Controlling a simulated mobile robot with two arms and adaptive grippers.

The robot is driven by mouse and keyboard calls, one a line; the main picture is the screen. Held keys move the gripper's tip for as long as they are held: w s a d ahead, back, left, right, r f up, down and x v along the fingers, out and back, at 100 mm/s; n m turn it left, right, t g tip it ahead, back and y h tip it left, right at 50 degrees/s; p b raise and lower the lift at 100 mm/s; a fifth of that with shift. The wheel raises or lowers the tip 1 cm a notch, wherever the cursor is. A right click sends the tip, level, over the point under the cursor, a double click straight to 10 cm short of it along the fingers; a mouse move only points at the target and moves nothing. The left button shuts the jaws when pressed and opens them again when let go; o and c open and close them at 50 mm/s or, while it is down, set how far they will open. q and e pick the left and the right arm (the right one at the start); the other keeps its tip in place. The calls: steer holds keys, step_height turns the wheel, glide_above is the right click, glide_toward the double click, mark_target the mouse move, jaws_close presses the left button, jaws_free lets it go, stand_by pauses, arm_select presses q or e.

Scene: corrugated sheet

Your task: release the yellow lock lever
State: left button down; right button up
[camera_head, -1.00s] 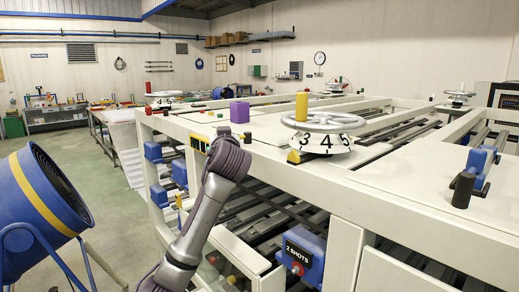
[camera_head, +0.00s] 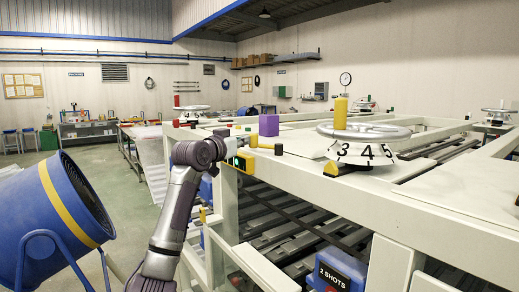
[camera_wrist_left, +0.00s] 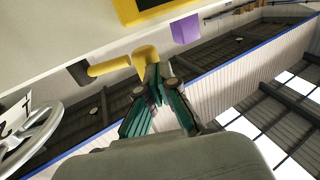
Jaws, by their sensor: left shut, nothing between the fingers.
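The yellow lock lever (camera_head: 263,144) sits on the front edge of the pale frame, below the purple block (camera_head: 268,125). In the left wrist view the lever (camera_wrist_left: 110,67) is a bent yellow bar with a dark end. My left gripper (camera_head: 231,146) is small and partly hidden by its wrist, beside the lever's left end. In the left wrist view the left gripper (camera_wrist_left: 157,74) has its green fingers closed, with tips at the lever's bend. Whether they touch it I cannot tell. My right gripper is out of view.
A white handwheel (camera_head: 365,133) with a numbered dial and a yellow handle (camera_head: 340,112) stands to the right. A yellow-edged display (camera_head: 243,161) is just below the lever. A blue fan (camera_head: 50,208) stands at left. Open floor lies between fan and frame.

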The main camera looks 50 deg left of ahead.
arm_select(q)
steer(key=shift+w+a+r, duration=0.1)
steer(key=shift+w+a, duration=0.25)
steer(key=shift+w, duration=0.05)
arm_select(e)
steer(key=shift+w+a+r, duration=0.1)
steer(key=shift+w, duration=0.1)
arm_select(q)
steer(key=shift+w+a, duration=0.1)
stand_by(0.3)
